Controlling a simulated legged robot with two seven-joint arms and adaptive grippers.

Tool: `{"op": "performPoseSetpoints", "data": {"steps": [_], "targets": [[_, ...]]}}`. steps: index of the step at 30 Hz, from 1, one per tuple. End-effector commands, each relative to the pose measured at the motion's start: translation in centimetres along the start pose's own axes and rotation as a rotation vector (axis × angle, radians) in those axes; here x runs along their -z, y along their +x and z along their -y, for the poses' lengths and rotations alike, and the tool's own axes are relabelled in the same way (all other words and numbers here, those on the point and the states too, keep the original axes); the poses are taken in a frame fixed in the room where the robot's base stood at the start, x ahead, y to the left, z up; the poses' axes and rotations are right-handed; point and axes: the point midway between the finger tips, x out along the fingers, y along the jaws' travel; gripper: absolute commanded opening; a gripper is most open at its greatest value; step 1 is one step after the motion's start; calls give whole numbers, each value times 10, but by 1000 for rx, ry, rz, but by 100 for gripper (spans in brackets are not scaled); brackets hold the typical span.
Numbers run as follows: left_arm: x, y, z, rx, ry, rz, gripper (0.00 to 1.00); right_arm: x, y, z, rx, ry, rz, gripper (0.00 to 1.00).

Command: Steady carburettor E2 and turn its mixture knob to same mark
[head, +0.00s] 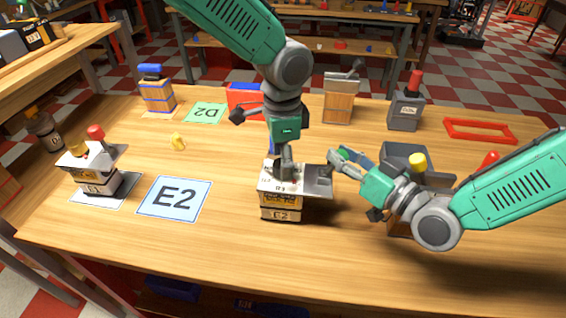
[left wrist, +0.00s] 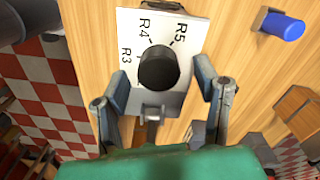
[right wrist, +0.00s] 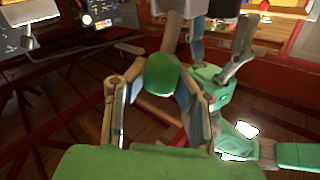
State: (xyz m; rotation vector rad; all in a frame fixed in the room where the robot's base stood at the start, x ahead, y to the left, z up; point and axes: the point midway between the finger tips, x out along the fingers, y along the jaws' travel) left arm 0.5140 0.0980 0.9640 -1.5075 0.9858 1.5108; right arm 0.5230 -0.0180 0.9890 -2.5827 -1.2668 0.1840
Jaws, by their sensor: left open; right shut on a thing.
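Carburettor E2 (head: 281,213), a wooden block with a white top plate, stands upright on the table. In the left wrist view its plate (left wrist: 133,30) shows R3, R4 and R5 around a black mixture knob (left wrist: 159,68). My left gripper (head: 285,170) is open above it, with the knob between its spread fingers (left wrist: 160,85). I cannot tell whether they touch it. My right gripper (head: 338,160) is close to E2's right side, shut on a rounded green part (right wrist: 162,75). I cannot tell whether that part belongs to E2.
A bare card marked E2 (head: 174,199) lies left of the carburettor. Another carburettor (head: 97,168) stands on a white card further left. A green D2 card (head: 206,112), several similar units and a red frame (head: 480,130) are at the back. The front table is clear.

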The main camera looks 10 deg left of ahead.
Motion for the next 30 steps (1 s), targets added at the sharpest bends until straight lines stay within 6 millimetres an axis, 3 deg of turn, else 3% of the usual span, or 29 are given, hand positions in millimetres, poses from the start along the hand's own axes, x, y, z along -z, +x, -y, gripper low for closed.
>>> {"op": "performPoseSetpoints", "data": {"steps": [9,15,30], "targets": [[1,-69,1,4,-1,-2,56,-2,0,0,0,1,4,0],[1,-96,1,1,0,0,56,-1,0,0,0,1,3,0],[1,-104,1,-1,0,1,56,-1,0,0,0,1,3,0]]}}
